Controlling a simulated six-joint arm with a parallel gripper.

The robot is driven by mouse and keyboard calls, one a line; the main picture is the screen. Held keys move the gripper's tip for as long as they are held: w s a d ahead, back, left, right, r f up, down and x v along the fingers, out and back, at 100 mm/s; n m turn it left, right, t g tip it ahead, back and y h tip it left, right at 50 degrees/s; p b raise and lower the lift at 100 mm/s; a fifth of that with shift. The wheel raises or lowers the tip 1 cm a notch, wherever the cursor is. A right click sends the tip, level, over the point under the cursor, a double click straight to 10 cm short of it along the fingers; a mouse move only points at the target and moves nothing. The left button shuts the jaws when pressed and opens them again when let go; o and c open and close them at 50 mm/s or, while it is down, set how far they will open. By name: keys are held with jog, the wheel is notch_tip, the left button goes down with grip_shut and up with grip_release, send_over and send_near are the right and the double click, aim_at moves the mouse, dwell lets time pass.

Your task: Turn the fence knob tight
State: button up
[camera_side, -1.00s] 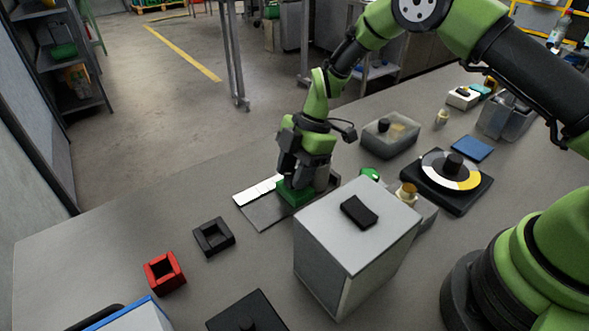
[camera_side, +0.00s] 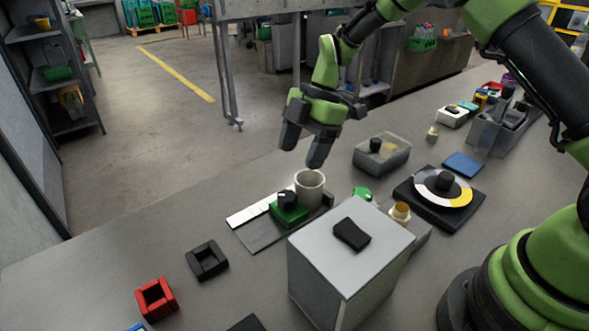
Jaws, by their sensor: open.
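The fence knob (camera_side: 288,199) is a small black knob on top of a green block (camera_side: 289,214). The block sits on a dark flat plate (camera_side: 260,235) with a white strip along its far edge. A pale round cup-like piece (camera_side: 310,186) stands close to the right of the green block. My gripper (camera_side: 304,148) is open and empty, above and slightly behind the knob, with its two fingers pointing down. It touches neither the knob nor the cup-like piece. The knob's tightness cannot be seen.
A tall grey box (camera_side: 349,267) with a black pad on top stands in front of the plate. Black (camera_side: 207,260) and red (camera_side: 156,298) square holders lie to the left. A clear bin (camera_side: 382,155) and a turntable (camera_side: 441,192) stand to the right.

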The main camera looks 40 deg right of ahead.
aim_at(287, 195)
jog(key=shift+d+r, duration=0.2)
jog(key=shift+r, duration=0.25)
jog(key=shift+n+g, duration=0.3)
jog(key=shift+n, duration=0.3)
jog(key=x, duration=1)
jog(key=shift+w+d, duration=0.1)
jog(key=shift+w, duration=0.15)
jog(key=c, duration=0.9)
jog(key=shift+m+t, duration=0.6)
jog(key=shift+m, duration=0.9)
jog(key=o, duration=0.9)
